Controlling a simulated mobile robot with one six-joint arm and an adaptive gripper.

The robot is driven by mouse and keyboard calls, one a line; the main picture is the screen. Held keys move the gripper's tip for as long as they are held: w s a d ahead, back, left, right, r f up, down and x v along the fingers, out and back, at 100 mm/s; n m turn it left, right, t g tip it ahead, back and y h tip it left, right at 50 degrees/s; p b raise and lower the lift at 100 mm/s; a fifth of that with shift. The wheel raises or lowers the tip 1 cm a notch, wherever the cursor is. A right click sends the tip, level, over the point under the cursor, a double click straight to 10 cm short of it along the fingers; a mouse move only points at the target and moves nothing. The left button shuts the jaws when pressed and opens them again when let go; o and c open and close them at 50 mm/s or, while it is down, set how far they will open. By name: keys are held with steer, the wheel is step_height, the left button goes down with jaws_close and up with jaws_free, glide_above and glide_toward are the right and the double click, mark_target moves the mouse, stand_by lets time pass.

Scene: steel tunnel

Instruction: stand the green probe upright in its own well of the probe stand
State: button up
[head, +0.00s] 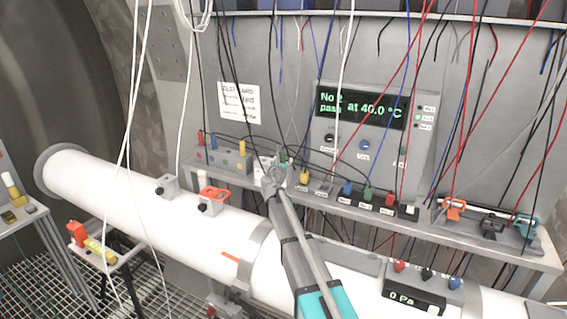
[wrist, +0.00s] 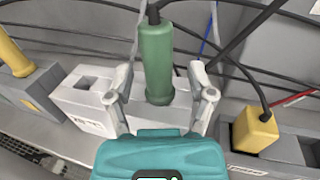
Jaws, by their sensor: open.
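The green probe (wrist: 156,60) stands nearly upright at a pale block (wrist: 75,97), with a black cable leaving its top. How deep its lower end sits is unclear. In the head view the probe (head: 283,156) is small and partly hidden. My gripper (wrist: 160,80) is open, with one finger on each side of the probe; contact is not clear. In the head view my gripper (head: 276,174) is at the shelf. The grey block to the left, apparently the probe stand (head: 230,162), holds red, blue and yellow probes. Its yellow probe (wrist: 14,58) shows in the wrist view.
The pale block has an empty square hole (wrist: 88,83) left of the probe. A yellow plug (wrist: 255,130) stands close on the right. Several cables hang across the shelf. A display (head: 361,106) reads "No 2 pass at 40.0 °C". A white pipe (head: 130,205) runs below.

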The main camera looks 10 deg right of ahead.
jaws_close()
stand_by(0.3)
steer(key=shift+r, duration=0.15)
step_height(320, 180, up, 10)
steer(key=p, duration=1)
stand_by(0.7)
steer(key=r+p, duration=0.4)
steer(key=shift+d+r, duration=0.1)
steer(key=shift+d, duration=0.1)
